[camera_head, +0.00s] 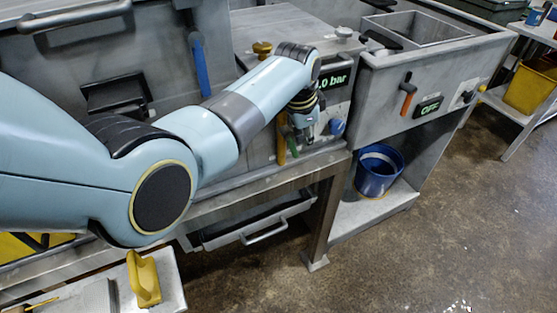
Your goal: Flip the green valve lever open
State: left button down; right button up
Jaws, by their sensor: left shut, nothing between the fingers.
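The green valve lever (291,144) hangs down on the front panel of the machine, right beside a yellow lever (281,146). My left arm reaches across from the left. Its gripper (308,132) points down at the panel, just right of the green lever, and covers its upper part. The left gripper is shut and empty. I cannot tell whether it touches the lever. My right gripper is out of view.
A lit display (333,81) reads about ".0 bar", its start hidden by my arm. A blue knob (337,127) sits right of my gripper. To the right are an orange-handled lever (408,100), an "OFF" display (429,107) and a blue bucket (379,170). The floor at right is clear.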

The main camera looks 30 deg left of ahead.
aim_at(296, 150)
pick_arm(q)
jog(key=s+a, duration=0.2)
jog(key=s, duration=1)
jog(key=shift+r, duration=0.25)
jog(key=shift+s, duration=0.1)
